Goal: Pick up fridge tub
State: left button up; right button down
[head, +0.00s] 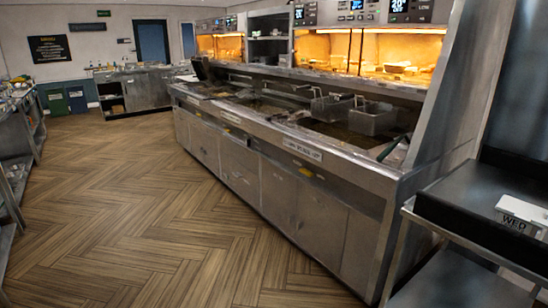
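I see nothing that I can surely name as the fridge tub. A white item marked "WED" (522,214) sits on a black surface at the right edge of the head view and is cut off by the frame. I cannot tell whether it is a tub, a lid or a label. Neither of my grippers is in view.
A long steel frying range (262,186) with wire baskets (372,118) runs along the right. A steel stand with a black top (470,205) is close at right. Shelving lines the left edge, and a steel counter (147,91) stands at the back. The wooden floor (150,210) between is clear.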

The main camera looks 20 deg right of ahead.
aim_at(537, 232)
jog(key=i+z, duration=0.4)
jog(key=i+j+z, duration=0.1)
jog(key=i+z, duration=0.15)
jog(key=z, duration=0.15)
jog(key=i+j+z, duration=0.25)
jog(key=z, duration=0.15)
jog(key=i, duration=0.05)
